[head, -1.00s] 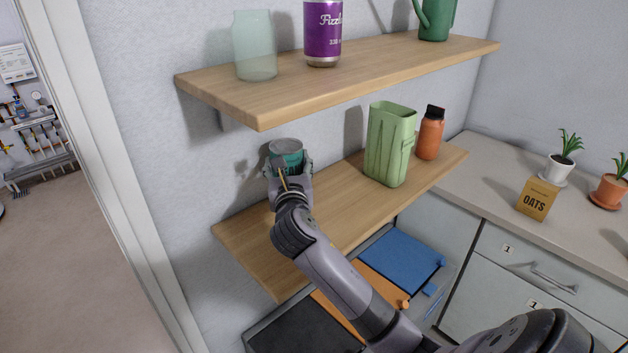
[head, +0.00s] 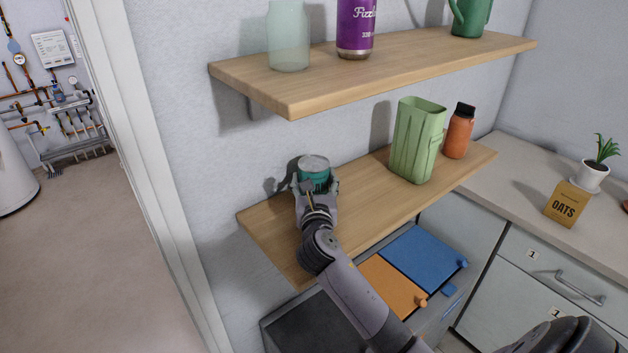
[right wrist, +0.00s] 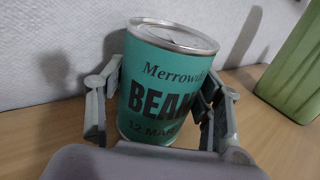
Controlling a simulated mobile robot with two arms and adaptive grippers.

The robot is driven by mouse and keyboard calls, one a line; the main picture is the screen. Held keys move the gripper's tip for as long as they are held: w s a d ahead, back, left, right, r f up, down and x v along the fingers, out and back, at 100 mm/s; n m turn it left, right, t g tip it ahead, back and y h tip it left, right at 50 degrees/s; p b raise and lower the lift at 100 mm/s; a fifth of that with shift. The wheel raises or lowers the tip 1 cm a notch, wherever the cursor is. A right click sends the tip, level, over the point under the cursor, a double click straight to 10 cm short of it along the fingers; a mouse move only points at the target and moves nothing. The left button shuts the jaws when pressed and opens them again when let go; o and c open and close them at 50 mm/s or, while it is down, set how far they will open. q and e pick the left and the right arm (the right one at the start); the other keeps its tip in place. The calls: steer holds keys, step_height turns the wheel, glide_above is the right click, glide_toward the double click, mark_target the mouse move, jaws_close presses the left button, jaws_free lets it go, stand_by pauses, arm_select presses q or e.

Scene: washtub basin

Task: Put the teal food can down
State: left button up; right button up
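The teal food can (head: 315,179) is upright at the left part of the lower wooden shelf (head: 262,228), near the wall. In the right wrist view the can (right wrist: 160,95) shows its silver lid and black "BEAN" lettering. My right gripper (head: 316,188) has a finger on each side of the can and appears shut on it. The can's base is at or just above the shelf board; I cannot tell whether it touches. My left gripper is not in view.
A green ribbed container (head: 417,140) and an orange bottle (head: 459,131) stand further right on the same shelf. The upper shelf (head: 285,98) hangs above, holding a glass jar (head: 289,38) and a purple can (head: 356,28). Bare board lies between the teal can and the green container.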

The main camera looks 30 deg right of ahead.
steer(key=o, duration=0.3)
steer(key=shift+s+a+r, duration=0.1)
steer(key=b+v, duration=0.2)
steer(key=v, duration=0.9)
steer(key=shift+s+a, duration=0.1)
steer(key=shift+s, duration=0.05)
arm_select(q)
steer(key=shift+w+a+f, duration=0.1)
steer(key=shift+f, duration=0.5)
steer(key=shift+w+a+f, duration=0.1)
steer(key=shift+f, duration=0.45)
arm_select(e)
steer(key=shift+s+a, duration=0.15)
steer(key=shift+s, duration=0.1)
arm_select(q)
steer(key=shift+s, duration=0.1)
